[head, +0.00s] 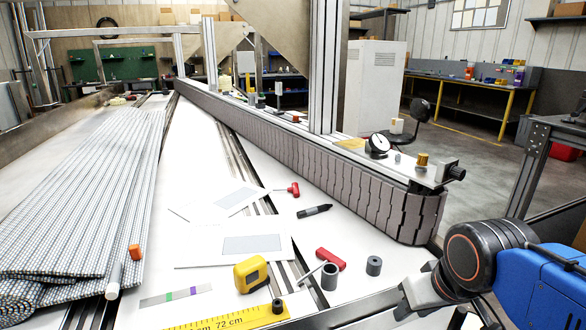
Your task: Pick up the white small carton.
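A small white box-like item (396,126), which looks like the carton, stands upright at the outer edge of the conveyor's side rail, behind the round dial gauge. It is small in the head view and its details cannot be made out. Part of my arm, a blue link with a black joint and a grey part, enters at the lower right, well in front of the carton and apart from it. The fingers of my gripper do not show, so whether they hold anything is hidden.
A yellow tape measure (251,273), red-handled hex key (330,259), black marker (314,211) and grey cylinders lie on the white surface below.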

